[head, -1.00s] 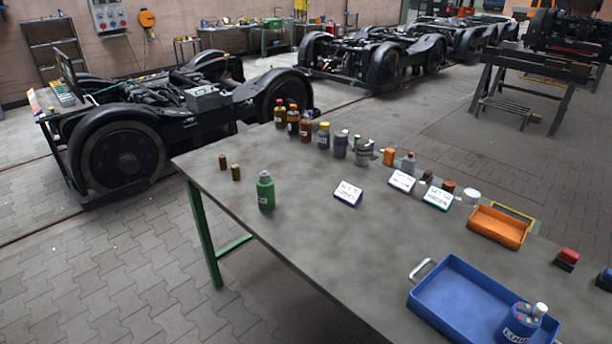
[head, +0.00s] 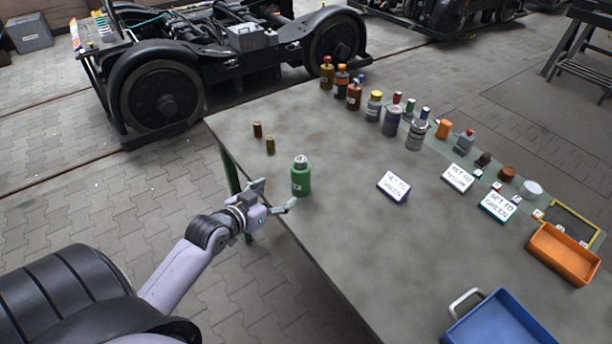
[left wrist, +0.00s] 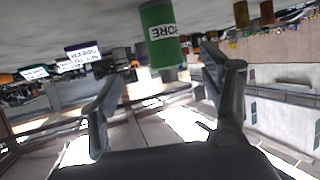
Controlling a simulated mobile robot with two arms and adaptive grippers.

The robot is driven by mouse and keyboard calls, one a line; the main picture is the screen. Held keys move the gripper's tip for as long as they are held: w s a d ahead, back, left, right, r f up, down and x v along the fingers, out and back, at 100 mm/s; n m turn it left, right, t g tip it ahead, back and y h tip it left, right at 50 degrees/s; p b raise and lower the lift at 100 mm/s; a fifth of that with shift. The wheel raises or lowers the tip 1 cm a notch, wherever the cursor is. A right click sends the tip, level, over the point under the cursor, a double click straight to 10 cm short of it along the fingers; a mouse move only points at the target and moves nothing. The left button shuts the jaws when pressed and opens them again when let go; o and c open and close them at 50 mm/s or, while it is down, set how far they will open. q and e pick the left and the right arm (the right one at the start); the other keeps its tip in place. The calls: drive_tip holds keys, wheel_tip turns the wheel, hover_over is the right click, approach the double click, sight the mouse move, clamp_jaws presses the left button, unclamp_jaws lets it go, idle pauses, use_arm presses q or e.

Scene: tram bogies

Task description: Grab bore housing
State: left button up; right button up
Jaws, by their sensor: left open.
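The bore housing is a green cylinder (head: 301,177) with a grey top and a white label, standing upright near the table's left edge. In the left wrist view, which looks upside down, the green cylinder (left wrist: 161,38) shows the letters "ORE" and lies ahead, between the directions of the two fingers. My left gripper (head: 277,193) is open and empty, just left of the cylinder at the table edge. From the head view I cannot tell whether a finger touches it. My right gripper is not in view.
Two small cylinders, red-brown (head: 257,130) and olive (head: 270,145), stand behind the green one. Several bottles and sign cards (head: 394,186) stand to the right. An orange tray (head: 563,262) and a blue tray (head: 500,325) are at the right. The table's middle (head: 340,220) is clear.

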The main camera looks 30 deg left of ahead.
sight(295, 183)
use_arm(q)
drive_tip(key=p+x, duration=0.1)
drive_tip(key=x, duration=0.8)
drive_tip(key=shift+a+f+p+x, duration=0.15)
drive_tip(key=shift+p+x, duration=0.1)
drive_tip(key=shift+x, duration=1.05)
drive_tip(key=shift+a+f+p+x, duration=0.1)
drive_tip(key=shift+p+x, duration=0.15)
drive_tip(key=shift+x, duration=1.05)
drive_tip(key=shift+s, duration=0.15)
drive_tip(key=shift+c, duration=0.2)
drive_tip(key=shift+r, duration=0.1)
drive_tip(key=c, duration=1.3)
